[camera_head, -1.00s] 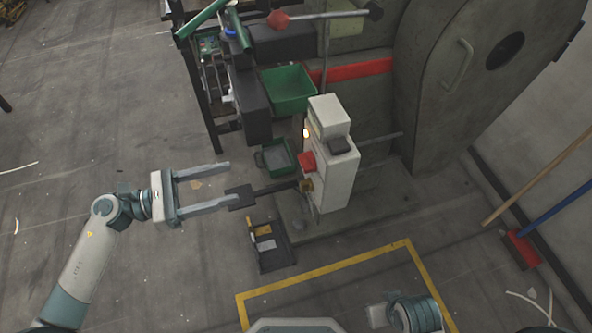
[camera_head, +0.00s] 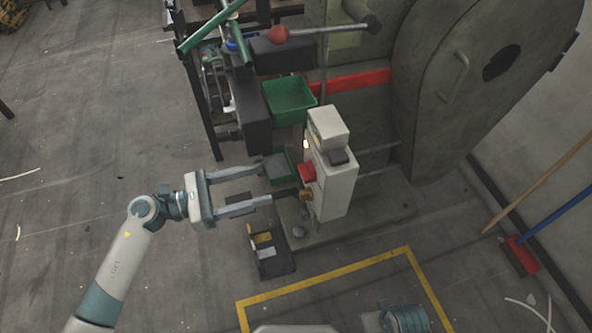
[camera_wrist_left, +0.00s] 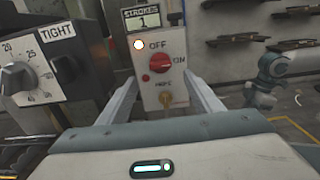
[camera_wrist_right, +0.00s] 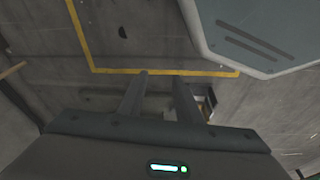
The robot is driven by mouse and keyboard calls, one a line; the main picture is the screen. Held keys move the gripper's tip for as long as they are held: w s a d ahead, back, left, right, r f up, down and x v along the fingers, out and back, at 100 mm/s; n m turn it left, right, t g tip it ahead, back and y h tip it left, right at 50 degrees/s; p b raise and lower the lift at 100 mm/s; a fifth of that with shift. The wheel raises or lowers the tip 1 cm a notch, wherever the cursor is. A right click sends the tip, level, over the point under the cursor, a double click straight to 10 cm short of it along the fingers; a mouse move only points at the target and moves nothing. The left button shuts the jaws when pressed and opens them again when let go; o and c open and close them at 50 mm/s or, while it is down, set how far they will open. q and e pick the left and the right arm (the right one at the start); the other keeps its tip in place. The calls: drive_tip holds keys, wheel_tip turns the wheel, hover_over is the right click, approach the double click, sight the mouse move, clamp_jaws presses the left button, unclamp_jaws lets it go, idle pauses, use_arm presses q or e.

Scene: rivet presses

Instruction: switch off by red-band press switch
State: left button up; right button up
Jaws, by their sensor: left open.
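The press with the red band (camera_head: 350,79) has a white control box (camera_head: 338,190) in front. Its red rotary switch (camera_head: 307,173) faces my left gripper. In the left wrist view the red switch (camera_wrist_left: 160,63) sits between OFF and ON labels; its exact setting is hard to read. A lit lamp (camera_wrist_left: 138,44) is above it and a brass knob (camera_wrist_left: 166,99) below. My left gripper (camera_head: 279,182) is open and empty, its fingers pointing at the box front around the switch's height; contact cannot be told. My right gripper (camera_wrist_right: 161,78) is open and empty above the floor.
Green bins (camera_head: 289,99) and a dial unit (camera_wrist_left: 45,75) stand left of the box. A lever with a red ball (camera_head: 279,34) is above. A dark tray (camera_head: 270,252) lies on the floor. Brooms lean at right.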

sight(301, 173)
use_arm(q)
drive_tip(key=p+x, duration=0.1)
drive_tip(key=x, duration=0.9)
drive_tip(key=shift+d+p, duration=0.2)
drive_tip(key=shift+p, duration=0.15)
use_arm(e)
drive_tip(key=f, duration=0.5)
drive_tip(key=shift+s+d+f, duration=0.1)
drive_tip(key=shift+s+f, duration=0.1)
drive_tip(key=shift+f, duration=0.15)
use_arm(q)
drive_tip(key=c, duration=1.1)
